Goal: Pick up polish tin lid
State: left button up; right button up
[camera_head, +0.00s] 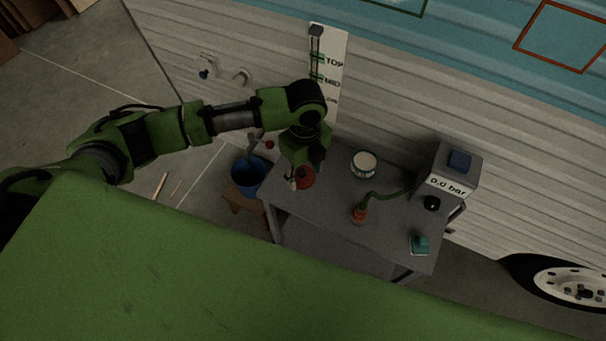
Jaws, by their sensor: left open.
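A round red piece (306,180), which may be the polish tin lid, lies at the left end of the grey table and is partly covered by my gripper. My left gripper (293,183) points down over its left side and is open. I cannot tell whether the fingers touch it. A round tin (364,162) with a pale cream top and a dark green band stands to the right, apart from the gripper. My right gripper is not in view.
The grey table (330,205) also holds a green hose with an orange end (359,215), a grey box reading 0.0 bar (448,185) and a teal block (419,245). A blue bucket (248,176) on a wooden stool stands left of the table. The ribbed camper wall is behind.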

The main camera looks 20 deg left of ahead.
aim_at(305, 176)
jog(key=j+z, duration=0.4)
jog(key=j, duration=0.2)
jog(key=j+z, duration=0.4)
jog(key=j, duration=0.2)
